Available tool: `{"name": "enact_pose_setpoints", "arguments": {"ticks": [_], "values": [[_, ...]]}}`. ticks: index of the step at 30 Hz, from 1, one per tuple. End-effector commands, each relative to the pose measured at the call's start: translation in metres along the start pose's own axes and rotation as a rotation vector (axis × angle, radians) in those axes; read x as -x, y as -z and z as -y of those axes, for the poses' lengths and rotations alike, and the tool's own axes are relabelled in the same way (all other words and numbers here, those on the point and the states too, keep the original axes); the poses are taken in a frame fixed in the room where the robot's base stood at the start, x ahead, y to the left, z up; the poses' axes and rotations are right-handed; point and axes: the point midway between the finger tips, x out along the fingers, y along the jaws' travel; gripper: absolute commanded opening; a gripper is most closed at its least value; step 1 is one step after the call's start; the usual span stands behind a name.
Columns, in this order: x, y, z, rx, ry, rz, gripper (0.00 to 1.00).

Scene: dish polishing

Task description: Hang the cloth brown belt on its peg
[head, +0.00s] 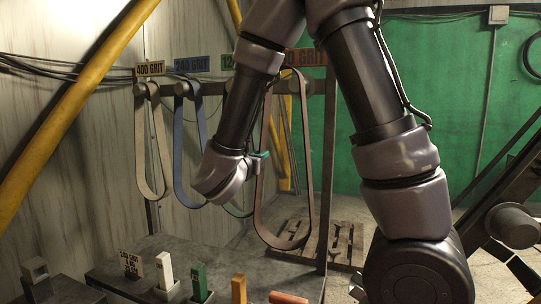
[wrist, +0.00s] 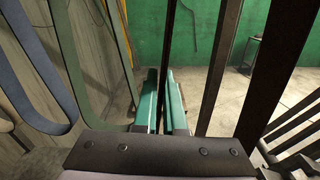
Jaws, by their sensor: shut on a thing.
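The brown belt (head: 309,190) is a long narrow loop, hanging upright below the brown grit sign (head: 306,57) at the right end of the peg row. Its top is close to the peg (head: 293,86) there; I cannot tell whether the peg bears it. My gripper (head: 262,155) is at the belt's left strand, shut on it partway down. In the wrist view the teal fingers (wrist: 163,103) have a thin dark strand between them. My arm hides part of the peg row in the head view.
A tan belt (head: 140,145) and a blue belt (head: 177,150) hang to the left. A green belt (head: 236,210) is mostly hidden behind my arm. A dark post (head: 329,170) stands right of the brown belt. Coloured blocks, including a green one (head: 200,281), stand on the bench (head: 110,272) below.

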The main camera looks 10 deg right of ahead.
Motion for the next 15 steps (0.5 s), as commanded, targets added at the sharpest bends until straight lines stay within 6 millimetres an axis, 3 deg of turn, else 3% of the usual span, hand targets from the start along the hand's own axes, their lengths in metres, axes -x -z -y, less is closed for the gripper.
{"name": "enact_pose_setpoints", "arguments": {"ticks": [11, 15], "values": [[0.004, 0.000, -0.001, 0.001, -0.002, 0.000, 0.00], [-0.006, 0.000, 0.001, 0.001, 0.003, 0.000, 0.00]]}}
